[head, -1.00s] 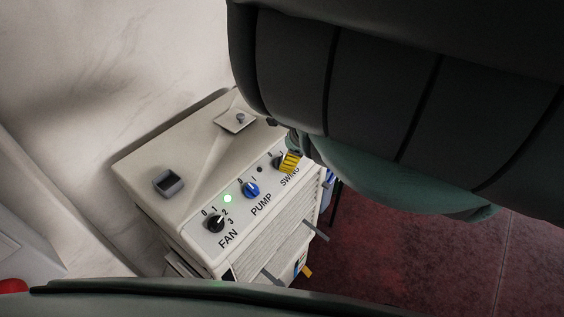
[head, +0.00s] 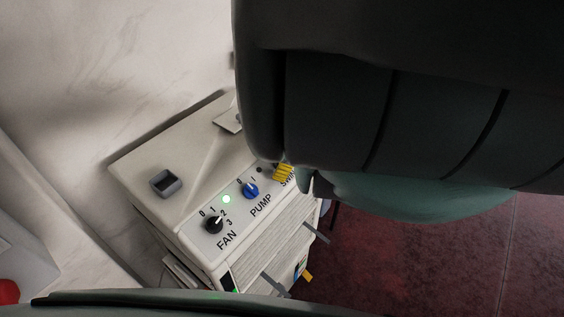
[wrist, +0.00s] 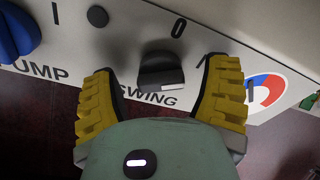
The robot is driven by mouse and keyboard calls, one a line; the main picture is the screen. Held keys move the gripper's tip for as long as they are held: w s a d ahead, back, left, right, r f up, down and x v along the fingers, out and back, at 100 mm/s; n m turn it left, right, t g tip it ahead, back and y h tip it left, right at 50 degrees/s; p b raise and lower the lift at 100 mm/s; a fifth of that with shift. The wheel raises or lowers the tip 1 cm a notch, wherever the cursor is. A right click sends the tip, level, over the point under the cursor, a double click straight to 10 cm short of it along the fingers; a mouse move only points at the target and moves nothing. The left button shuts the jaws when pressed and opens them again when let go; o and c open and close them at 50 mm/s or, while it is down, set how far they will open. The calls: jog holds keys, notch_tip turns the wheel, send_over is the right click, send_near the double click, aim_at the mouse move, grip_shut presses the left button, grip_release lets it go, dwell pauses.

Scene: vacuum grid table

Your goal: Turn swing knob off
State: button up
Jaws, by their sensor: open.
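The swing knob (wrist: 160,74) is a dark round knob with a pale pointer mark, above the SWING label in the wrist view. A 0 is printed beside it. My gripper (wrist: 163,70) is open, with one yellow ribbed finger on each side of the knob. Gaps show between the fingers and the knob, so neither seems to touch it. In the head view a yellow finger (head: 283,173) covers the swing knob and part of its label.
The white cooler (head: 165,140) carries a black fan knob (head: 214,224) and a blue pump knob (head: 250,191) left of the swing knob. A green light (head: 226,199) is lit. A pale wall (head: 100,60) stands behind, and red floor (head: 420,260) lies to the right.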

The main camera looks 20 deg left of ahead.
jog(key=c, duration=1.2)
jog(key=shift+n, duration=0.4)
jog(key=shift+r+n+p, duration=0.1)
jog(key=shift+n+p, duration=0.35)
jog(key=shift+n, duration=0.45)
jog(key=n+p, duration=0.1)
jog(key=n, duration=0.2)
jog(key=shift+n, duration=0.3)
jog(key=n, duration=0.5)
jog(key=shift+t, duration=0.4)
jog(key=shift+n, duration=0.5)
